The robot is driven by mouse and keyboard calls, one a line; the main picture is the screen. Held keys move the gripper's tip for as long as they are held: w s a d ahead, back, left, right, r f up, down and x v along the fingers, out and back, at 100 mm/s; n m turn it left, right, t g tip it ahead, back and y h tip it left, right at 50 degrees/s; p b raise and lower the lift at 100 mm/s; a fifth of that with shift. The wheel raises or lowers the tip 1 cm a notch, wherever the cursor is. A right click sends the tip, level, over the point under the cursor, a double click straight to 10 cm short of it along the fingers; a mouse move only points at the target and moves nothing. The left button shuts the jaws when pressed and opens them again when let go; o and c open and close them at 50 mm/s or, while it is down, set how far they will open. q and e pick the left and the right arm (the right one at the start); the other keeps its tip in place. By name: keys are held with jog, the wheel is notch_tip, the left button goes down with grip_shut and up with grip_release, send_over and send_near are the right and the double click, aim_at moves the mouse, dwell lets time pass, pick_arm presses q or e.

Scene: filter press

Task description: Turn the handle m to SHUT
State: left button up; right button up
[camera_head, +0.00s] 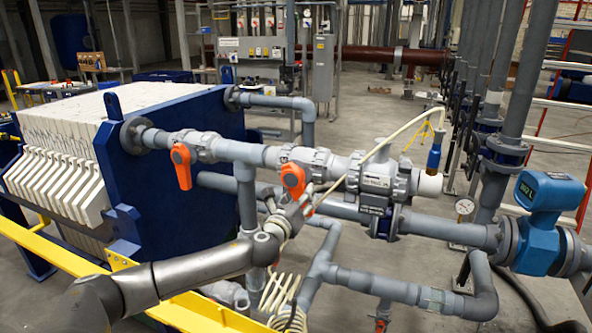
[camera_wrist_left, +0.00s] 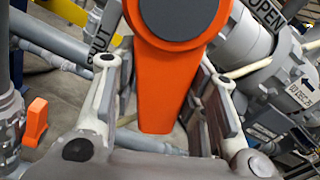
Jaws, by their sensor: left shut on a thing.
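An orange valve handle (camera_head: 293,176) sits on the grey horizontal pipe in the middle of the head view, its lever pointing down. A small letter beside it is too small to read surely. In the left wrist view the same handle (camera_wrist_left: 160,85) has its round hub at the top and its lever between my fingers. An OPEN label (camera_wrist_left: 268,14) is at the upper right and a SHUT label (camera_wrist_left: 101,32) at the upper left. My left gripper (camera_head: 302,207) is shut on the lever, reaching it from below. My right gripper is out of view.
A second orange handle (camera_head: 181,166) hangs from the same pipe to the left. A blue filter press plate (camera_head: 170,165) stands left, a yellow rail (camera_head: 60,247) in front of it. A cream hose (camera_head: 400,130) arches to the right. Lower grey pipes (camera_head: 380,287) run near my arm.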

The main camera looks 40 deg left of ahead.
pick_arm(q)
jog(key=shift+s+a+f+m, duration=0.1)
jog(key=shift+a+f+m, duration=0.05)
jog(key=shift+a+m, duration=0.45)
jog(key=a+m+p, duration=0.1)
jog(key=m+p, duration=0.1)
jog(key=m, duration=0.1)
jog(key=shift+s+a, duration=0.15)
jog(key=shift+a+m+p, duration=0.2)
jog(key=shift+m+p, duration=0.1)
jog(key=shift+m, duration=0.1)
jog(key=o, duration=0.9)
jog(key=shift+o, duration=1.3)
jog(key=shift+s+a, duration=0.1)
